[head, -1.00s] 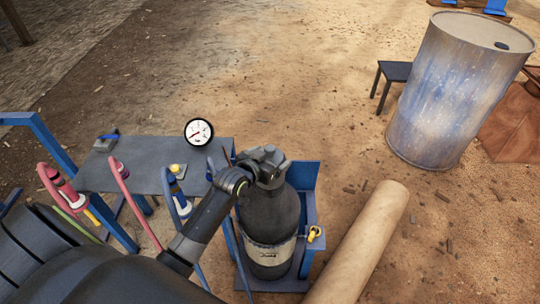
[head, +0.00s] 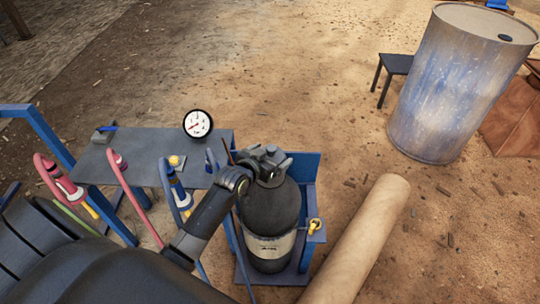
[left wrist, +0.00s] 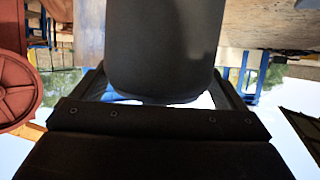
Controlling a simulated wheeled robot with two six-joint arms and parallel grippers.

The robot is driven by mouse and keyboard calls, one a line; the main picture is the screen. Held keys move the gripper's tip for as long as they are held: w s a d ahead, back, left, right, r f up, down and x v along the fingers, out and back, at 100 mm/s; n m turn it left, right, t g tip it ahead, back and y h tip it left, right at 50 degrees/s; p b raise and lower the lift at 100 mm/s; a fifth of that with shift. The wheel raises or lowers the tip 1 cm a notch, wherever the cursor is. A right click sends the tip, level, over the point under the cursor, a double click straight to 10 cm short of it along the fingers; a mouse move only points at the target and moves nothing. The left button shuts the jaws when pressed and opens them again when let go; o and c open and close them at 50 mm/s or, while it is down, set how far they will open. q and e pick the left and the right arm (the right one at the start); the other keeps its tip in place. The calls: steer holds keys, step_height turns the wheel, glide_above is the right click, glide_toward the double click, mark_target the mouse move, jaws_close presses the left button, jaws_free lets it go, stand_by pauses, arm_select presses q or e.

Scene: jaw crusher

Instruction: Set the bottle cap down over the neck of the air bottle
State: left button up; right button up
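The air bottle (head: 270,212) is a dark bottle with a pale label band, standing upright in a blue stand (head: 306,180). My left gripper (head: 268,166) is right above the bottle's shoulder. In the left wrist view, a dark grey cylinder, which I take to be the bottle cap (left wrist: 165,45), stands between the gripper's two fingers, and they appear to meet its sides. In the head view the gripper hides the bottle's neck and most of the cap. I cannot tell whether the cap touches the bottle. My right gripper is not in view.
A grey table (head: 140,155) with a round gauge (head: 198,123) is left of the bottle, near pink and blue hoses (head: 135,200). A yellow fitting (head: 315,226) is on the stand's right side. A tan roll (head: 360,240) lies to the right; a drum (head: 460,90) stands behind.

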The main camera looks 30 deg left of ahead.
arm_select(q)
steer(key=shift+o, duration=0.3)
steer(key=shift+s, duration=0.2)
steer(key=shift+s+r, duration=0.1)
steer(key=shift+s, duration=0.15)
steer(key=v, duration=1.6)
steer(key=shift+s+r+p, duration=0.2)
steer(key=shift+r+p, duration=0.1)
steer(key=shift+p, duration=0.05)
